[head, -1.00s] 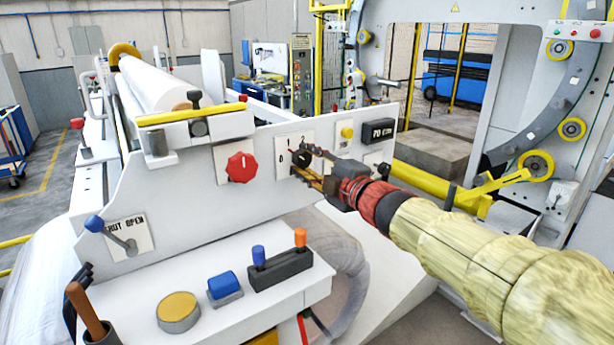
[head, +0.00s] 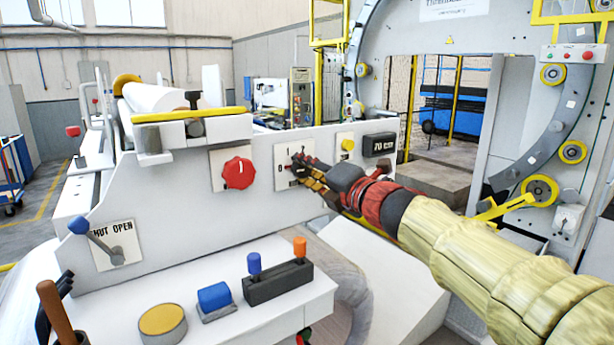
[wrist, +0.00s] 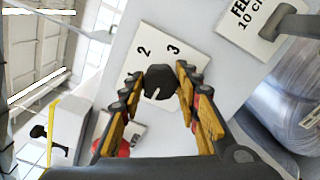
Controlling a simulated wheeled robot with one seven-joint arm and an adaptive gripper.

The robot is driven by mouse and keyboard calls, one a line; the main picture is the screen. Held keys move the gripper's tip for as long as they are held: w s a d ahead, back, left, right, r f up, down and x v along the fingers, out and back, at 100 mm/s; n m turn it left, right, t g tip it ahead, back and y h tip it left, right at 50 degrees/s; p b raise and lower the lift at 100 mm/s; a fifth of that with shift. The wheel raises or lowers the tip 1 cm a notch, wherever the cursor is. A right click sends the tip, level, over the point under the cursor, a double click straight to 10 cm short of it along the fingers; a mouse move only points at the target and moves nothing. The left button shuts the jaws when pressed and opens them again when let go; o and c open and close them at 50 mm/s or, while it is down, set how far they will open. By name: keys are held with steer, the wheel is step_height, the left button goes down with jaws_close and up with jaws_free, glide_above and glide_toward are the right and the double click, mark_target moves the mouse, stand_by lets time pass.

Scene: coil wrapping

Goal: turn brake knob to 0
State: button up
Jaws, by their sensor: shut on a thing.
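The brake knob (wrist: 159,80) is a dark, many-sided knob on a white plate (wrist: 190,48) with the numbers 2 and 3 showing. A short white mark on it points to the lower left in the wrist view, away from those numbers. In the head view the plate (head: 281,180) shows 0 and 1 at its left, and the fingers cover most of the knob. My gripper (head: 303,168) is shut on the knob, with one yellow-and-black finger on each side; it also shows in the wrist view (wrist: 158,86).
A red knob (head: 233,174) is on the panel left of the plate. A yellow button (head: 347,145) and a black display (head: 379,145) are to its right. A console with blue and orange levers (head: 278,272) stands in front below. A lever (head: 104,243) is at the left.

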steer(key=shift+f, duration=0.2)
stand_by(0.4)
steer(key=o, duration=1.1)
steer(key=shift+r, duration=0.1)
steer(key=shift+o, duration=0.3)
steer(key=shift+s, duration=0.1)
steer(key=v, duration=1.1)
steer(key=shift+s+d, duration=0.25)
steer(key=shift+s, duration=0.05)
